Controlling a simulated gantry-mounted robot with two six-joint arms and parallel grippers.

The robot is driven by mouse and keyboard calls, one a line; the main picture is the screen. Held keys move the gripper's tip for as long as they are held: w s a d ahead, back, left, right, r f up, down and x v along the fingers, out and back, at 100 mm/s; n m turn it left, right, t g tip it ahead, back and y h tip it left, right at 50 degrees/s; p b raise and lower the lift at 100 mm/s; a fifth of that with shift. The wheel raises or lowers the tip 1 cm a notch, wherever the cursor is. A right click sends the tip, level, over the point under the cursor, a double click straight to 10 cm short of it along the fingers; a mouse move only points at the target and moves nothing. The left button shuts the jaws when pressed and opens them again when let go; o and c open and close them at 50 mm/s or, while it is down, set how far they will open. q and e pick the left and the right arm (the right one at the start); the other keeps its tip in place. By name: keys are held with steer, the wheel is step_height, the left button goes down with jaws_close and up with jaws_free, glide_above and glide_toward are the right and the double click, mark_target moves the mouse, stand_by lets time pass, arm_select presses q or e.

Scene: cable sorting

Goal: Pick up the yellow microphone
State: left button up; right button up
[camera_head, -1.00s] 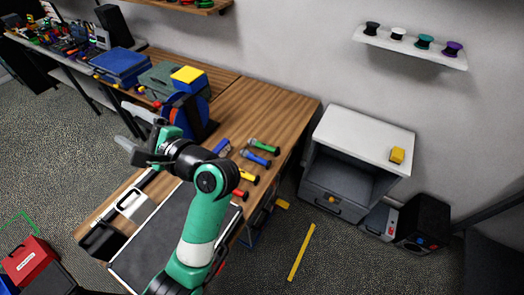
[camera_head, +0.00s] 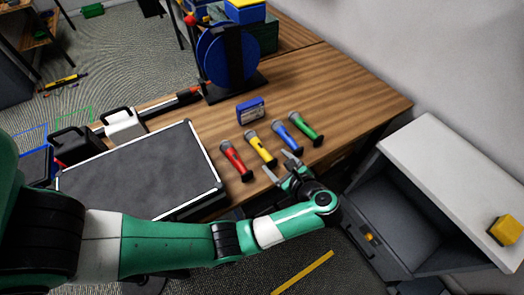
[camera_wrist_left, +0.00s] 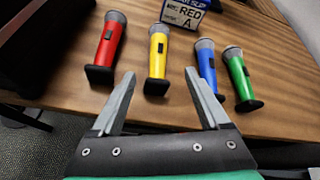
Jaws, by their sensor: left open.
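The yellow microphone (camera_head: 260,148) lies on the wooden table between a red microphone (camera_head: 236,160) and a blue microphone (camera_head: 287,137). A green microphone (camera_head: 305,129) lies at the right end of the row. In the left wrist view the yellow microphone (camera_wrist_left: 157,58) has its grey head away from me and its dark base toward me. My left gripper (camera_head: 279,168) is open and empty near the table's front edge. In the left wrist view its two fingers (camera_wrist_left: 160,100) point toward the row, with the yellow microphone ahead between them, apart from them. My right gripper is not in view.
A blue label box (camera_head: 250,109) stands behind the microphones. A black case (camera_head: 140,170) with silver edges lies to the left. A blue reel (camera_head: 227,58) stands farther back. A white cabinet (camera_head: 440,170) stands to the right. The tabletop (camera_head: 350,95) at right is clear.

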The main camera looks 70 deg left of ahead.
mark_target(262, 149)
arm_select(q)
steer(key=b+x, duration=0.1)
steer(key=x, duration=0.5)
steer(key=shift+a, duration=0.2)
steer(key=shift+s+a+f, duration=0.15)
steer(key=shift+a+f, duration=0.1)
steer(key=shift+f, duration=0.05)
steer(key=b+x, duration=0.1)
steer(key=x, duration=0.3)
steer(key=shift+s+a+b, duration=0.1)
steer(key=shift+a+b, duration=0.15)
steer(key=shift+b, duration=0.05)
jaws_close()
